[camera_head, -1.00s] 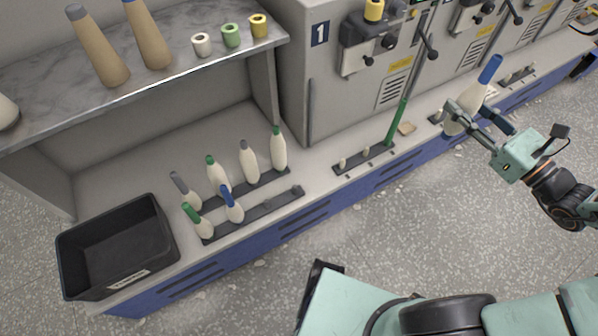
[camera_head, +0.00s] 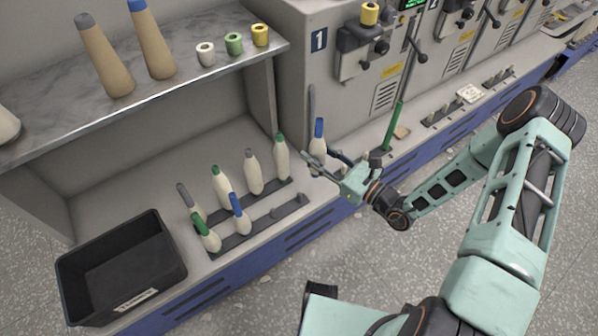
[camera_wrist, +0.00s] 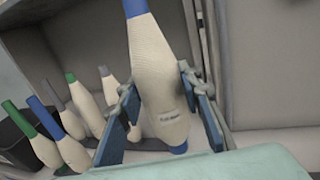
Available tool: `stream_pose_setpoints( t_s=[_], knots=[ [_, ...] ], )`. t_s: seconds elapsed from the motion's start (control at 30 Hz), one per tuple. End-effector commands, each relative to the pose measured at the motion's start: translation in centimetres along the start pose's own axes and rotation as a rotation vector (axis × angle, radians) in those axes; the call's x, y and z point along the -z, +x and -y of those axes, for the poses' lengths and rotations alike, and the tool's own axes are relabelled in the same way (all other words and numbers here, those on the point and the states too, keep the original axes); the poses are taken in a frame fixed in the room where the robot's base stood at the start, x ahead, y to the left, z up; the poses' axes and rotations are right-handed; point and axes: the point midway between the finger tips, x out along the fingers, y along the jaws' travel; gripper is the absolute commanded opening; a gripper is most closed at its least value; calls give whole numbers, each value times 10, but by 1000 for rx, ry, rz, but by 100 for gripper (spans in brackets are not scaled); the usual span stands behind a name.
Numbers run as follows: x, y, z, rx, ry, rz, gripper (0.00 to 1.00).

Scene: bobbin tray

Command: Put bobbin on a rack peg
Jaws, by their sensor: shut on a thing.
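My gripper (camera_head: 328,162) is shut on a cream bobbin (camera_head: 318,138) with a blue top. The bobbin is nearly upright, just right of the rack. In the wrist view the bobbin (camera_wrist: 160,80) stands between the two blue fingers, its blue lower end showing below them. The rack's front rail (camera_head: 262,229) holds a green-topped bobbin (camera_head: 208,236) and a blue-topped bobbin (camera_head: 241,216) at its left; its right part is bare, with short pegs (camera_head: 297,198). The back row holds several bobbins with grey or green tops, the rightmost a green-topped one (camera_head: 281,158).
A black bin (camera_head: 120,270) stands left of the rack. A shelf (camera_head: 180,82) above holds two tall tan cones and small spools. A green pole (camera_head: 394,125) stands right of my gripper by the machines. The front edge of the counter is clear.

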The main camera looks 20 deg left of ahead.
Motion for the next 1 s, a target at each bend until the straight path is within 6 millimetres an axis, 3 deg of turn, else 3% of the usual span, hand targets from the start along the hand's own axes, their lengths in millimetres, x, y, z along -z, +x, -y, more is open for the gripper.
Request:
stream_pose_setpoints(
  t_s=[0.03, 0.1, 0.27, 0.57, 1.0],
  knots=[
    [17, 8, -15, -13, 5, -2, 7],
    [31, 14, -28, -23, 3, 0, 7],
    [50, 21, -44, -34, 0, 1, 7],
    [66, 22, -47, -37, -1, 1, 7],
    [108, 22, -47, -37, 0, 2, 7]
  ],
)
